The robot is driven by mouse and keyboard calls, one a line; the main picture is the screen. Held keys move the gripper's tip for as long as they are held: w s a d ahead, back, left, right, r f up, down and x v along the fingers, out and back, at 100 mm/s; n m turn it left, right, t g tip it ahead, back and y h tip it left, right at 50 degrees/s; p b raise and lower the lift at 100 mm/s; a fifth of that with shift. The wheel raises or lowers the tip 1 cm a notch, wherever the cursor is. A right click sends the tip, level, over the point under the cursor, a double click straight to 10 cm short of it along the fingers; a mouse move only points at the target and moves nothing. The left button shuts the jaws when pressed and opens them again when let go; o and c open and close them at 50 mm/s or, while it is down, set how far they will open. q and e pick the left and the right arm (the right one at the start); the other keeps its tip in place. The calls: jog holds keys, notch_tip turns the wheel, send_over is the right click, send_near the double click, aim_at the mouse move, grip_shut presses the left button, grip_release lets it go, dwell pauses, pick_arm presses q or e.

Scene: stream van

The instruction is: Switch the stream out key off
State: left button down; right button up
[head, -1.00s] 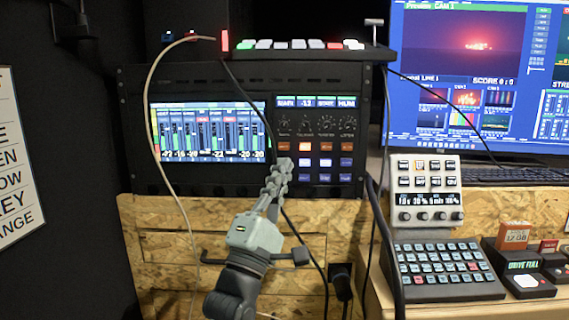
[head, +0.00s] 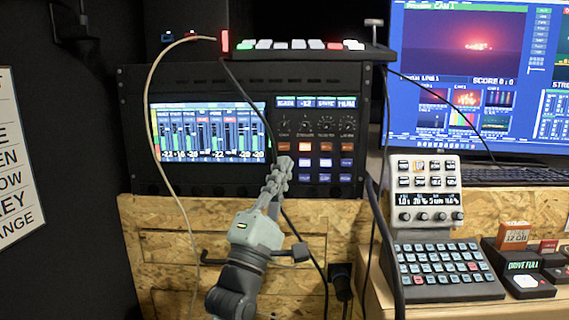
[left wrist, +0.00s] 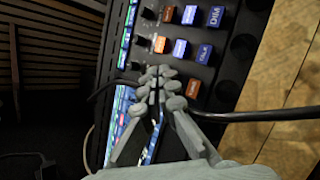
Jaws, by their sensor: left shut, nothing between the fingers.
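The black rack unit (head: 372,130) holds a mixer panel with rows of orange and blue keys under its knobs. One orange key (head: 305,146) glows brighter than the others; the bright orange key also shows in the left wrist view (left wrist: 160,44). I cannot read which key is stream out. My left gripper (head: 283,163) is shut and empty, its tips in front of the key block's left side. In the left wrist view the fingertips (left wrist: 157,75) are together close to the panel and hide keys behind them. I cannot tell whether they touch. My right gripper is not in view.
A meter screen (head: 208,132) sits left of the keys. A cable (head: 166,165) loops before it, and a dark cable runs near my gripper. A switcher (head: 300,53) stands on top. Right are a grey control box (head: 428,190), a keypad (head: 446,272) and a monitor (head: 478,80).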

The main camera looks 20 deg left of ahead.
pick_arm(q)
jog(key=shift+w, duration=0.25)
dwell(0.4)
jog(key=shift+s+d, duration=0.15)
jog(key=shift+s, duration=0.55)
jog(key=s+d+p, duration=0.1)
jog(key=s, duration=0.4)
jog(key=shift+s+d+p, duration=0.35)
jog(key=shift+s, duration=0.05)
